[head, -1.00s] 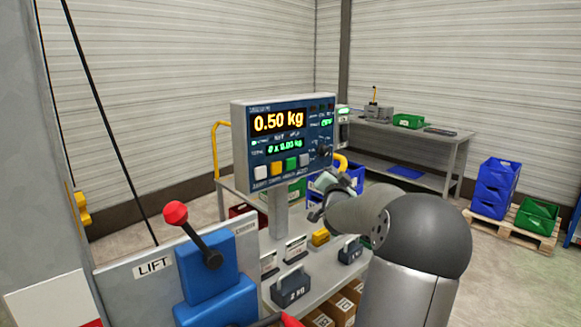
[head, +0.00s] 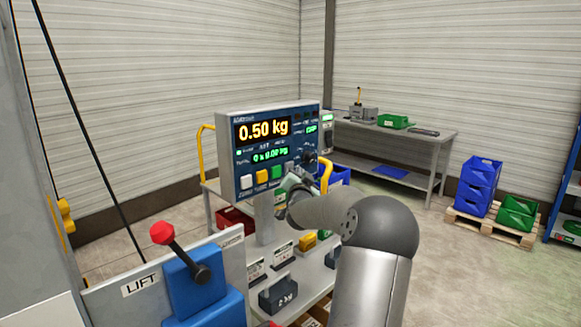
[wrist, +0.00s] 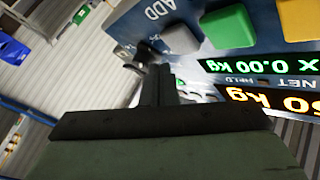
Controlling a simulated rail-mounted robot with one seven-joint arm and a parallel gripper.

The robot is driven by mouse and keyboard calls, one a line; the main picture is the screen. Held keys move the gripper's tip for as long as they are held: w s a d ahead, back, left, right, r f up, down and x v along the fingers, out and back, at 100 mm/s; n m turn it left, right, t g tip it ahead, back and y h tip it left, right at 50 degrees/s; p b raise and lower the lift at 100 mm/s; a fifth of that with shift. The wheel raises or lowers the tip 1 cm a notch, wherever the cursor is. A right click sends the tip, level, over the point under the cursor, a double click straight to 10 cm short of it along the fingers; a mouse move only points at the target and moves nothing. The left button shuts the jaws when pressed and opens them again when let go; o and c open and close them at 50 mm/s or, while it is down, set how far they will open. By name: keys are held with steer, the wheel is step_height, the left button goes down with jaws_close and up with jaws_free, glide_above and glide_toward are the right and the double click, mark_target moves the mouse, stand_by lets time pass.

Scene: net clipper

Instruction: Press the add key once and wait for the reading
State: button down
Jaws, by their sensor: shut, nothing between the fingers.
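The indicator panel (head: 225,140) stands on a post and reads 0.50 kg on its amber display (head: 262,129). Its green line reads 0 x 0.00 kg. A row of keys runs along its lower edge: white, yellow, green and the grey add key (head: 291,167) at the right end. In the wrist view the panel is upside down, and the grey add key (wrist: 181,39) sits beside the word ADD. My gripper (head: 289,185) is shut and empty, just below the add key in the head view. Its fingertips (wrist: 160,70) appear close to the key; contact cannot be told.
A lift control with a red-knobbed lever (head: 163,232) stands at the front left. Weights (head: 278,293) rest on the trolley below the panel. A workbench (head: 440,140) and blue bins (head: 478,187) stand behind to the right, with open floor between.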

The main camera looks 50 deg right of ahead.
steer(key=shift+w, duration=0.55)
steer(key=shift+w+f, duration=0.1)
stand_by(1.6)
steer(key=shift+w+b, duration=0.3)
steer(key=shift+b, duration=0.15)
steer(key=shift+w+d, duration=0.1)
steer(key=shift+w, duration=0.3)
stand_by(0.5)
steer(key=shift+s+b, duration=0.1)
steer(key=shift+b, duration=0.25)
steer(key=shift+s+b, duration=0.7)
steer(key=shift+b, duration=0.05)
steer(key=shift+s, duration=0.1)
steer(key=shift+s+a+b, duration=0.15)
steer(key=shift+s+b, duration=0.95)
steer(key=shift+s, duration=0.1)
steer(key=shift+s+a+b, duration=0.1)
steer(key=shift+s+b, duration=0.95)
steer(key=shift+s, duration=0.15)
